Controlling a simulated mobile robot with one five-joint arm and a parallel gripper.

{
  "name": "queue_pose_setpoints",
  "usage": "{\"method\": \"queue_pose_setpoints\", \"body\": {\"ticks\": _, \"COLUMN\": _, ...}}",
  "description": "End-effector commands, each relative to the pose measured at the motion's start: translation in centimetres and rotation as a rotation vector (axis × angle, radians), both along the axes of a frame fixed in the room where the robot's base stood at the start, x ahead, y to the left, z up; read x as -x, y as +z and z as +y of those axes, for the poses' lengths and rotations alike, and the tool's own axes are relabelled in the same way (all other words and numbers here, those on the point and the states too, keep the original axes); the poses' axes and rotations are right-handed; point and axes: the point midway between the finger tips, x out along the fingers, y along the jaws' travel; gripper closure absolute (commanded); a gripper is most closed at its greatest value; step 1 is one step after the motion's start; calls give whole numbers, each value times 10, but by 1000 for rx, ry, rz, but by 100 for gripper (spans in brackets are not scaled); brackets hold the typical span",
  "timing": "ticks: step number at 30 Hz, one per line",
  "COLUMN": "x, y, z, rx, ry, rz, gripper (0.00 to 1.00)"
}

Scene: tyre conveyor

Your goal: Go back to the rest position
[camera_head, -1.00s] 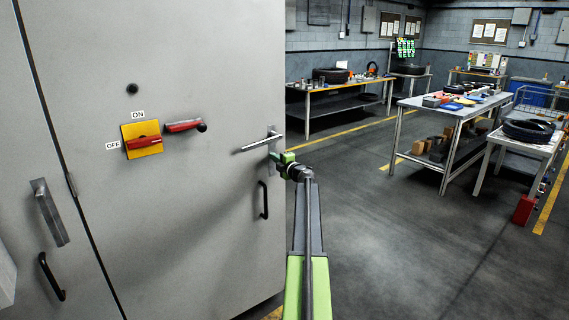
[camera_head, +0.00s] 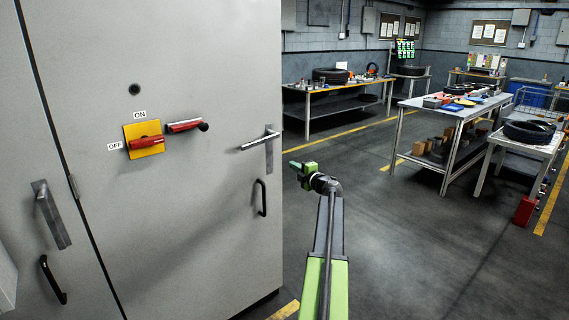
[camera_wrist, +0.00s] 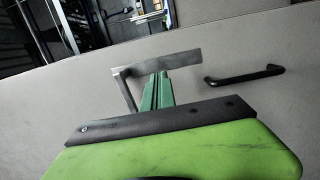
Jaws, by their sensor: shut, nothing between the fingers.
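My gripper (camera_head: 296,166) is at the end of my green and black arm, just right of the grey cabinet's (camera_head: 215,65) edge in the head view. It is shut and empty, and appears apart from the cabinet's lever handle (camera_head: 260,139). In the wrist view, the green fingers (camera_wrist: 157,92) are together and point toward the cabinet door, with the metal handle (camera_wrist: 180,63) beyond them. A black pull handle (camera_wrist: 245,75) shows to their right.
The cabinet front carries a yellow and red switch (camera_head: 144,141) marked ON and OFF, and a red lever (camera_head: 184,126). A workbench (camera_head: 335,86) stands at the back, and tables (camera_head: 453,109) stand to the right. The grey floor (camera_head: 400,235) right of my arm is clear.

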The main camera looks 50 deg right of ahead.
Motion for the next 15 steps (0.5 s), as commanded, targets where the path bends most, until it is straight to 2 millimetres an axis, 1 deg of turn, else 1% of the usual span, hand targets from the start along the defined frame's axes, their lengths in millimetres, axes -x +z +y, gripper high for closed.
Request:
{"method": "queue_pose_setpoints", "body": {"ticks": 1, "x": 7, "y": 0, "z": 2, "rx": 0, "ry": -1, "rz": 0, "gripper": 100}}
{"method": "queue_pose_setpoints", "body": {"ticks": 5, "x": 14, "y": 0, "z": 4, "rx": 0, "ry": 1, "rz": 0, "gripper": 100}}
{"method": "queue_pose_setpoints", "body": {"ticks": 13, "x": 14, "y": 0, "z": 4, "rx": 0, "ry": 1, "rz": 0, "gripper": 100}}
{"method": "queue_pose_setpoints", "body": {"ticks": 15, "x": 10, "y": 2, "z": 6, "rx": -4, "ry": -4, "rz": -8, "gripper": 100}}
